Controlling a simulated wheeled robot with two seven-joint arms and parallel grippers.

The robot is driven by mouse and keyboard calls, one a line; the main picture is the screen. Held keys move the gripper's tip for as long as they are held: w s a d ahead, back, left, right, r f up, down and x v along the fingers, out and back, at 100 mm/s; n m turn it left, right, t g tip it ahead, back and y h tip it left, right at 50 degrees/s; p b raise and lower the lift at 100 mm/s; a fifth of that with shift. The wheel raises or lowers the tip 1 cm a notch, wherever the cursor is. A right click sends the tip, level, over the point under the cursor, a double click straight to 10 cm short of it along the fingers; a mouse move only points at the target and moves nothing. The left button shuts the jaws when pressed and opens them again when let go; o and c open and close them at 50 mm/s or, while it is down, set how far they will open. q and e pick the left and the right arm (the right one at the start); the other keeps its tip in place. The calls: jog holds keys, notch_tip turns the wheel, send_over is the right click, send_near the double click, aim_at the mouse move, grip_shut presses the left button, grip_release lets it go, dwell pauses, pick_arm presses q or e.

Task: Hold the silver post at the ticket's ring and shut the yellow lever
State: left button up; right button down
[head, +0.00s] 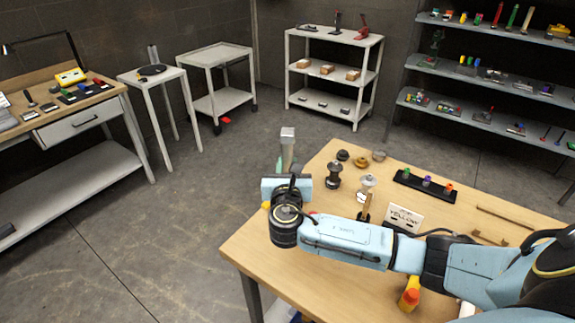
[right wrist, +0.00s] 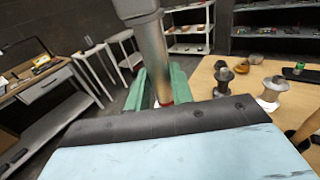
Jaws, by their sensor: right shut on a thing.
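A red band shows on the post low between the fingers. The ticket (head: 404,217) is a white card reading "YELLOW", standing on the table. A small yellow piece (head: 265,205) peeks out left of my right wrist; I cannot tell whether it is the lever. The post's lower end is hidden. My left gripper is not in view.
Dark and metal knobbed pieces (head: 334,176) stand just right of the gripper. A black strip with coloured pegs (head: 425,185) lies behind the ticket. A yellow-orange bottle (head: 410,293) is on the wooden table (head: 262,250) near my arm. Open floor lies left of the table.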

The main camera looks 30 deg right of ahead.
jog(key=shift+f+b, duration=0.6)
jog(key=shift+f, duration=0.4)
jog(key=c, duration=1.1)
grip_release()
jog(key=shift+c, duration=0.2)
jog(key=v, duration=1.3)
jog(key=shift+a, duration=0.15)
